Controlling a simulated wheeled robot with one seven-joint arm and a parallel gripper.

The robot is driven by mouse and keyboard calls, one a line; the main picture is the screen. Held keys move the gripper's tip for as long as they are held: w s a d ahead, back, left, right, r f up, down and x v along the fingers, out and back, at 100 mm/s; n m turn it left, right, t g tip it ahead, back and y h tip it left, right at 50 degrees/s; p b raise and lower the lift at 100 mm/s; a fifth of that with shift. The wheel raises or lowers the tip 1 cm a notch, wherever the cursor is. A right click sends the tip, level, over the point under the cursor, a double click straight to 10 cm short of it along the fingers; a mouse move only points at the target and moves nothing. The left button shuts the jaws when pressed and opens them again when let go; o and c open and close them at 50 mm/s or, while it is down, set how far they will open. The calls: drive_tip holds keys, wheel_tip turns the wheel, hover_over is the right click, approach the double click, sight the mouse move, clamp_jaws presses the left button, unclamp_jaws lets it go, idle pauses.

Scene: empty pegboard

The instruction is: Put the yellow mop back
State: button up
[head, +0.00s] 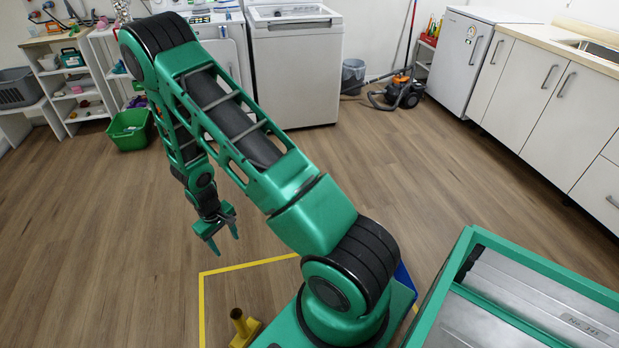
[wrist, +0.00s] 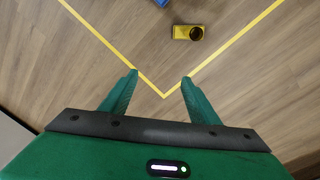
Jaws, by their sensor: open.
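A small yellow object (head: 243,330) with a short upright tube, dark at its top, stands on the floor inside a yellow taped outline. It also shows in the wrist view (wrist: 181,33), above and right of the fingertips; I cannot tell whether it is the mop or a holder. No long yellow mop is plain in either view. My gripper (head: 223,244) points down above the floor, near the taped corner.
The yellow tape (head: 202,305) lies flat. Part of a blue thing (wrist: 160,2) shows at the wrist view's top edge. A green bin (head: 130,131) and shelves stand back left. A vacuum cleaner (head: 404,92), with thin poles near it, stands at the back. The middle floor is clear.

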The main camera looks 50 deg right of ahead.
drive_tip(key=s+d+r+m, duration=0.1)
drive_tip(key=s+d+r, duration=0.2)
drive_tip(key=r, duration=0.6)
drive_tip(key=s+d+r+m, duration=0.1)
drive_tip(key=s+d+r, duration=0.2)
drive_tip(key=r, duration=0.5)
drive_tip(key=s+d+r+m, duration=0.1)
drive_tip(key=s+d+r, duration=0.2)
drive_tip(key=r, duration=0.6)
drive_tip(key=s+r+m, duration=0.1)
drive_tip(key=s+r, duration=0.6)
drive_tip(key=s, duration=0.4)
drive_tip(key=s+a+r+m+y, duration=0.1)
drive_tip(key=s+r+m, duration=0.1)
drive_tip(key=s+r, duration=0.5)
drive_tip(key=s, duration=0.4)
drive_tip(key=shift+a+r+m, duration=0.15)
drive_tip(key=shift+m, duration=0.15)
